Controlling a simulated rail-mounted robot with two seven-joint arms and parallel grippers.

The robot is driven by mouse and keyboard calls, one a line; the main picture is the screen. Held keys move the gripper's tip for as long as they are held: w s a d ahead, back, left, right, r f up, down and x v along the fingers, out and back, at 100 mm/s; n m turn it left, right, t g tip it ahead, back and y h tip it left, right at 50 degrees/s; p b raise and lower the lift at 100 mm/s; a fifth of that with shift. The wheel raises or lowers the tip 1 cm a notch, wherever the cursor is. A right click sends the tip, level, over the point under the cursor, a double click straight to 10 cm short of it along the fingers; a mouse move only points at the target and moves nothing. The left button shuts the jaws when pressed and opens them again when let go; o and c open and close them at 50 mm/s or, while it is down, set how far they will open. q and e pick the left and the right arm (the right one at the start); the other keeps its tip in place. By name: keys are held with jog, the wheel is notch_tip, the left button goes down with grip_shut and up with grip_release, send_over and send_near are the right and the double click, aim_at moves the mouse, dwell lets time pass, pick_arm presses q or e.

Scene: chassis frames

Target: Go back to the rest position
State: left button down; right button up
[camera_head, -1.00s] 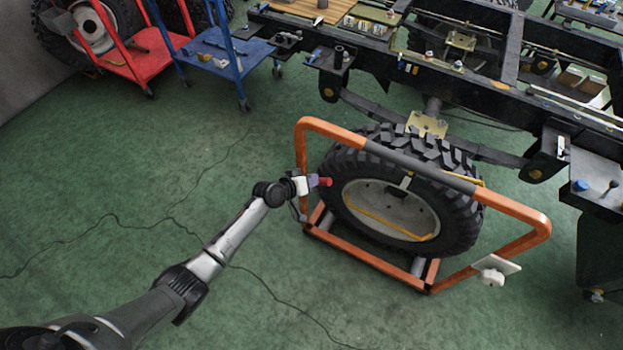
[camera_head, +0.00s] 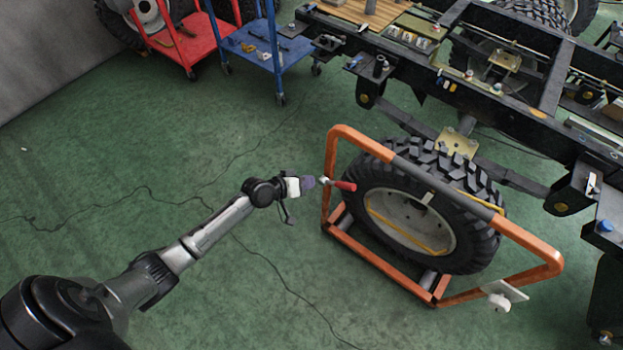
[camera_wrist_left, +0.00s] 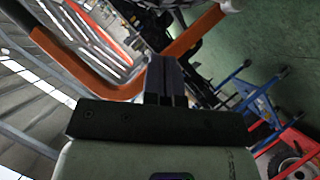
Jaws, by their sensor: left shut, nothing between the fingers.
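My left gripper (camera_head: 311,182) is shut and empty, to the left of the wheel trolley's orange tube frame (camera_head: 331,165). A red handle (camera_head: 345,186) with a silver end shows just beyond the fingertips, by the near upright of the frame. A gap between the fingertips and that handle is too small to judge. In the left wrist view the closed fingers (camera_wrist_left: 166,80) point towards the orange tube (camera_wrist_left: 193,37), with nothing held. My left arm stretches from the lower left over the floor. My right gripper is in neither view.
A large black tyre (camera_head: 440,215) on a pale rim stands in the orange trolley. The dark chassis frame (camera_head: 480,80) runs behind it. A blue cart (camera_head: 270,55) and a red cart (camera_head: 190,45) stand at the back.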

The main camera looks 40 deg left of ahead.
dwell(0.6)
pick_arm(q)
jog(key=s+d+r+m+g+y+p, duration=0.25)
jog(key=s+r, duration=0.35)
jog(key=s, duration=0.5)
jog(key=s+d+r+m+g+y+p, duration=0.1)
jog(key=s+d+r+m+g+y, duration=0.3)
jog(key=s, duration=0.7)
jog(key=s+d+f+g+h+p, duration=0.1)
jog(key=s+d+g+h+p, duration=0.1)
jog(key=s, duration=0.7)
notch_tip(320, 180, up, 37)
jog(key=p, duration=3.7)
jog(key=shift+w+d+r+p, duration=0.15)
jog(key=shift+w+p, duration=0.1)
jog(key=shift+p, duration=0.1)
